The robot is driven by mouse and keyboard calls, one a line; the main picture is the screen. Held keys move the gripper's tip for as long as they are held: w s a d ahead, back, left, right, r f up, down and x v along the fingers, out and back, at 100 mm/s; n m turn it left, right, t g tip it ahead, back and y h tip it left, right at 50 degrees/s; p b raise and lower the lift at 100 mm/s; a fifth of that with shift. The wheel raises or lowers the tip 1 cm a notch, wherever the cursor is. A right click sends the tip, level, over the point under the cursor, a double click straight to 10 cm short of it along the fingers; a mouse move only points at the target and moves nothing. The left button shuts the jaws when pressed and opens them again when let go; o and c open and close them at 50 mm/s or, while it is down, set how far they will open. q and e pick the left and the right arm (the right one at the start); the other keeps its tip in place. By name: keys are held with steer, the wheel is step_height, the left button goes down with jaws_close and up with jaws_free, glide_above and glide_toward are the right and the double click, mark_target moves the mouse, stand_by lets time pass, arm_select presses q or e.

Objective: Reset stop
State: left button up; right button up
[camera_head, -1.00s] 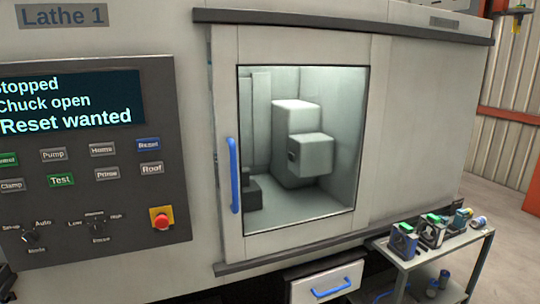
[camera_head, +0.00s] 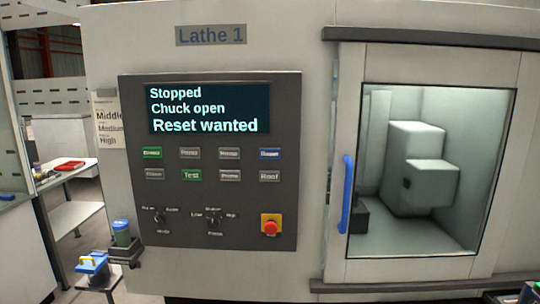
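The control panel (camera_head: 305,180) of Lathe 1 faces me in the head view. Its screen (camera_head: 208,109) reads "Stopped", "Chuck open" and "Reset wanted". A blue button labelled Reset (camera_head: 270,154) is at the right end of the upper button row. A red stop button (camera_head: 270,227) on a yellow square is at the panel's lower right. I cannot tell whether it is pressed in. Neither of my grippers shows in the head view.
Right of the panel is the lathe's windowed door (camera_head: 420,272) with a blue handle (camera_head: 346,194). A cup (camera_head: 121,233) sits in a holder at the lower left, above a small stand with a blue item (camera_head: 92,263). A shelved table (camera_head: 68,214) stands farther left.

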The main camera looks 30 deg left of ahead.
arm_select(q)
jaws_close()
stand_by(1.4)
